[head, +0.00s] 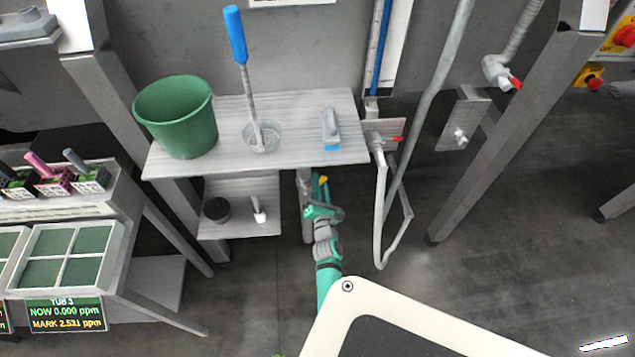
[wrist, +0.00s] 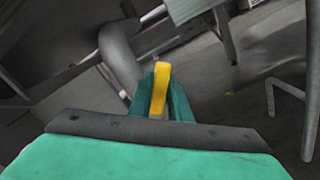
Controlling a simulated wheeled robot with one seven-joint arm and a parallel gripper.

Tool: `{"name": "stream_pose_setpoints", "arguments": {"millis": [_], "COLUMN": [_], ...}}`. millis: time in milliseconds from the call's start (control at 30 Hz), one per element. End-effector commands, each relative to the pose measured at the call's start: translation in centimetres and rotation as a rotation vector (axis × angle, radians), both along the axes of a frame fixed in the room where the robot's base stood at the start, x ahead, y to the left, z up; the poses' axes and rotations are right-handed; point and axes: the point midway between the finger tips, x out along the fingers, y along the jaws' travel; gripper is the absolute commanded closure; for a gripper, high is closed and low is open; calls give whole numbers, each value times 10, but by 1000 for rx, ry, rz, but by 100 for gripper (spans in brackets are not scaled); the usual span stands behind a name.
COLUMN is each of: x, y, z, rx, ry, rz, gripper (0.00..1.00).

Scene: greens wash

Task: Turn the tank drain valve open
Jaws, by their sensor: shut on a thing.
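A yellow valve handle (head: 323,180) sticks out beside a grey vertical pipe (head: 304,190) below the front edge of the shelf. In the wrist view the yellow handle (wrist: 160,85) stands between the two green fingers of my gripper (wrist: 161,98), which is shut on it. The grey pipe (wrist: 118,52) runs just to the left of the handle there. In the head view my gripper (head: 322,192) reaches up from below to the handle. The valve body is mostly hidden, and the handle's exact angle to the pipe is hard to tell.
Above my gripper is a shelf (head: 292,160) with a green bucket (head: 180,122), a blue-handled brush (head: 237,40) and a small blue-white brush (head: 331,128). A bent grey pipe (head: 380,210) and a red-handled valve (head: 396,139) stand close on the right. Floor beyond is clear.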

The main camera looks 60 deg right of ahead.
Motion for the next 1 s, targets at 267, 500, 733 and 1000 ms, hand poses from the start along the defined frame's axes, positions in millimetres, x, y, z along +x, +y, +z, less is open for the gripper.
{"name": "stream_pose_setpoints", "arguments": {"millis": [267, 500, 733, 1000], "x": [7, 8, 9, 8], "y": [2, 3, 3, 2], "z": [-1, 1, 2, 3], "rx": [3, 1, -1, -2], "ry": [0, -2, -3, -5], "rz": [7, 10, 12, 9], "gripper": [78, 64, 64, 64]}}
